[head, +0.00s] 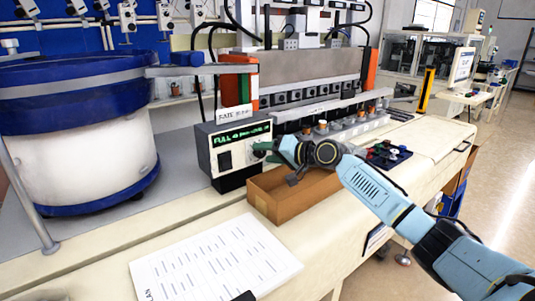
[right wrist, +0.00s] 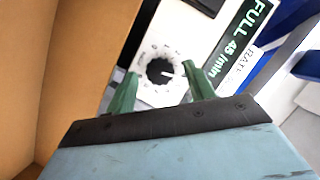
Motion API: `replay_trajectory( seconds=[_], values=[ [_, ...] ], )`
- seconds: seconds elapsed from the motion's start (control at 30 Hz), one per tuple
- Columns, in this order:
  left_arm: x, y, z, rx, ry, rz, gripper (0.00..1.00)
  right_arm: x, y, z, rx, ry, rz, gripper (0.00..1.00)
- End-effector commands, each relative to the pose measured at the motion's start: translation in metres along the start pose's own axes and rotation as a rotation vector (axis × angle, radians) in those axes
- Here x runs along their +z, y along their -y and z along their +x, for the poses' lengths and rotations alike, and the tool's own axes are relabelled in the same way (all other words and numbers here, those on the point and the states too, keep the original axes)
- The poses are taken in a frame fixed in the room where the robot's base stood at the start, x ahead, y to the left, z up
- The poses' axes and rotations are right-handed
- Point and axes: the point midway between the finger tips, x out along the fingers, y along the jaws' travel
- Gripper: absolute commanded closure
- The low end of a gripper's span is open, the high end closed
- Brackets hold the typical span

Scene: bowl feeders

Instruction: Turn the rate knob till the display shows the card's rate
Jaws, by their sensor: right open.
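The control box (head: 231,160) stands on the bench beside the blue-and-white bowl feeder. Its green display (head: 243,134) appears to read "FULL 45 /min" in the right wrist view (right wrist: 240,42). The card (head: 234,115) stands on top of the box and starts with "RATE"; its number is too small to read. In the head view the right gripper (head: 274,150) covers the knob. My left gripper is out of view.
An open cardboard box (head: 280,207) sits right of the control box, below my right gripper. A printed sheet (head: 215,262) lies on the bench in front. The bowl feeder (head: 80,130) stands at the left. Small coloured parts (head: 388,153) lie to the right.

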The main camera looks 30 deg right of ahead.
Motion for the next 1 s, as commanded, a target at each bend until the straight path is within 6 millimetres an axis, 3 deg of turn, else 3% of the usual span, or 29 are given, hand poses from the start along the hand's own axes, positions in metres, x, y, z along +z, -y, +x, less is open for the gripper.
replay_trajectory(
  seconds=[0.3, 0.63, 0.77, 1.0],
  values=[
    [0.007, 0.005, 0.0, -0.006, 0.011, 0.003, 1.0, 0.0, 0.0, 0.003, 0.0, 0.001, 0.0, 0.46],
    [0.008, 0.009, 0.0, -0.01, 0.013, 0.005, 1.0, 0.0, 0.0, 0.003, 0.0, 0.0, 0.0, 0.9],
    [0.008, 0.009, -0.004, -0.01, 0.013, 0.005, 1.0, 0.0, 0.001, 0.002, 0.005, 0.001, -0.012, 0.91],
    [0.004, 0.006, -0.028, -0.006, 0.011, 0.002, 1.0, -0.002, 0.005, 0.002, 0.065, 0.001, -0.156, 0.91]
  ],
)
